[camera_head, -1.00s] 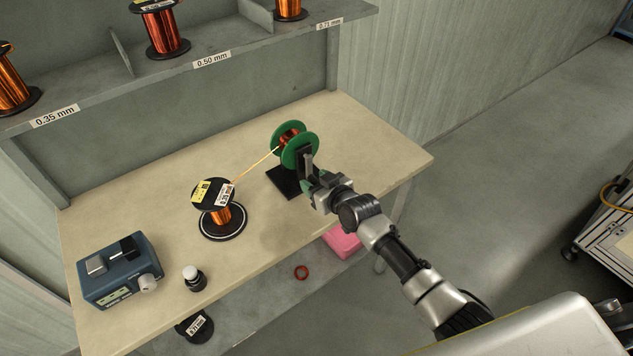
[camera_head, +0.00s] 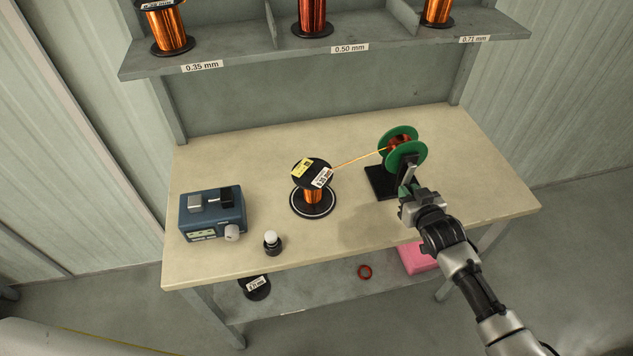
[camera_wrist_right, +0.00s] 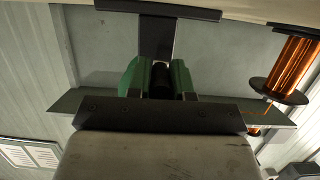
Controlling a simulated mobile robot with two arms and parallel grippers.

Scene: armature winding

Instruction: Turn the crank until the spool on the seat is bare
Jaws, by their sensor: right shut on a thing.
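The spool on the seat (camera_head: 312,196) stands upright on a round black base on the bench, with copper wire around its core and labels on its black top flange. A copper wire runs from it to the green-flanged winder reel (camera_head: 403,148), which carries copper wire on a black stand (camera_head: 381,184). My right gripper (camera_head: 408,190) is at the near side of the winder. In the right wrist view its fingers (camera_wrist_right: 160,90) are shut on the dark crank handle (camera_wrist_right: 161,80). In the head view the crank is mostly hidden by the gripper. My left gripper is not in view.
A blue instrument box (camera_head: 212,214) and a small dark bottle with a white cap (camera_head: 272,242) stand on the bench left of the spool. A shelf (camera_head: 330,48) with several wire spools runs behind. Below are a pink box (camera_head: 416,258), a red ring (camera_head: 365,271) and a black spool (camera_head: 255,287).

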